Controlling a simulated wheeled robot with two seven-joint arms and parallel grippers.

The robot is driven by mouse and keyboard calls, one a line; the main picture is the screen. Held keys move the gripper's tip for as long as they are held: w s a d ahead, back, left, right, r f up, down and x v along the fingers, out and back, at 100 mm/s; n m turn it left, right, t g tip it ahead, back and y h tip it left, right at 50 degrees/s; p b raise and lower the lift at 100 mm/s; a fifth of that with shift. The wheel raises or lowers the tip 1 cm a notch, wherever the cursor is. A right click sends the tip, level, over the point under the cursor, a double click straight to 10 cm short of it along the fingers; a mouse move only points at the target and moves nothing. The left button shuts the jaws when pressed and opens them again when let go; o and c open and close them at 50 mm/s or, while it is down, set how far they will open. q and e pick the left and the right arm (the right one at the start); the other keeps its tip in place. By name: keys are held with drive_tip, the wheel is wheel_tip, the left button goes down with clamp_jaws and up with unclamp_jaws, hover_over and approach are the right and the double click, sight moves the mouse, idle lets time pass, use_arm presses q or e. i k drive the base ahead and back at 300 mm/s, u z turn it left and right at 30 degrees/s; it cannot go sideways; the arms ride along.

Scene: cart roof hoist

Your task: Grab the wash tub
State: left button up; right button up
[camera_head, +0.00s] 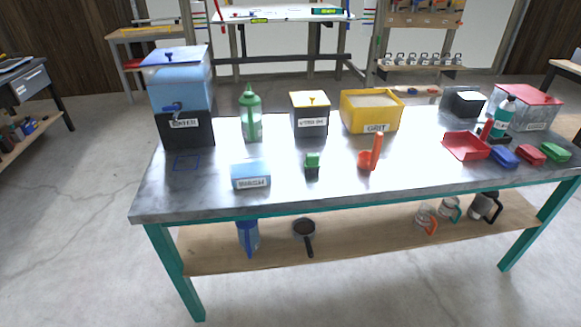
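The wash tub (250,175) is a small light-blue tub with a label reading "WASH". It stands on the grey tabletop near the front edge, left of the table's middle. Nothing touches it from above, and its front and top are in plain view. Neither of my grippers shows in the head view, so I cannot see whether they are open or shut.
The metal-topped table (330,192) has teal legs. Behind the tub stand a blue water dispenser (181,90), a green bottle (251,115) and a lidded box (310,115). A small green-topped item (312,164) is right of the tub. A yellow grit bin (371,112) stands farther right.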

sight(249, 165)
drive_tip(key=z, duration=0.85)
drive_tip(key=i, duration=1.2)
drive_tip(key=u, duration=2.4)
